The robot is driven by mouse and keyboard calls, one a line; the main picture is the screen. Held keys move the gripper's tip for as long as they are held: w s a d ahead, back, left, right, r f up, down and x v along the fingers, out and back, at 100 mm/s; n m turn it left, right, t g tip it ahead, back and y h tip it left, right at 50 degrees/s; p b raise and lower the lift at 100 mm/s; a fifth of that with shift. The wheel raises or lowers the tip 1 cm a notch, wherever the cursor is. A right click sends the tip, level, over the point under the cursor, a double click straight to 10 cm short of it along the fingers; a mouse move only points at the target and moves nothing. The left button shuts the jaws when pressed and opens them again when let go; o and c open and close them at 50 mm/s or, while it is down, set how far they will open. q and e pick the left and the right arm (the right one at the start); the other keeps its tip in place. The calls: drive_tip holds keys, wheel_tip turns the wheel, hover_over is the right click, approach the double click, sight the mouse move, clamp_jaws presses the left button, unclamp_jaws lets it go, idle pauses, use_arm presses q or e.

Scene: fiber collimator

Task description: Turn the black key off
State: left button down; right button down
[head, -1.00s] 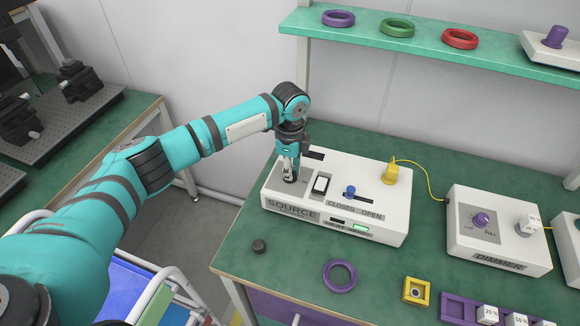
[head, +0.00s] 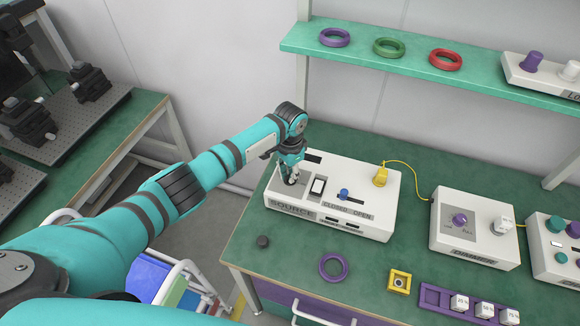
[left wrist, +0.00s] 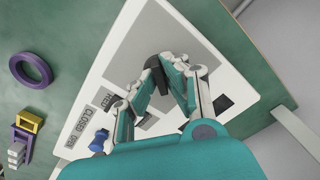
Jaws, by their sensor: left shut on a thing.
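The white source box (head: 372,211) stands on the green bench, with the black key at its left end. My left gripper (head: 290,178) points down onto the key from above. In the left wrist view my left gripper (left wrist: 158,76) is shut on the black key (left wrist: 142,98), which shows as a dark bar between the fingertips. The fingers partly hide the key in both views. The small indicator windows on the box front look dark. My right gripper is not in view.
A white rocker switch (head: 318,186) and a blue slider knob (head: 344,194) sit right of the key. A yellow plug (head: 380,175) and dimmer box (head: 478,249) are farther right. A black puck (head: 263,241) and purple ring (head: 333,267) lie in front.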

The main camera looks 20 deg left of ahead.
use_arm(q)
drive_tip(key=n+p, duration=0.2)
drive_tip(key=n, duration=0.2)
drive_tip(key=shift+r+p, duration=0.2)
drive_tip(key=shift+p, duration=0.2)
drive_tip(key=shift+f+n+p, duration=0.1)
drive_tip(key=shift+n+p, duration=0.55)
drive_tip(key=shift+n, duration=0.85)
drive_tip(key=shift+w, duration=0.1)
drive_tip(key=c, duration=1.4)
unclamp_jaws()
wheel_tip(320, 180, up, 12)
drive_tip(key=shift+f, duration=0.1)
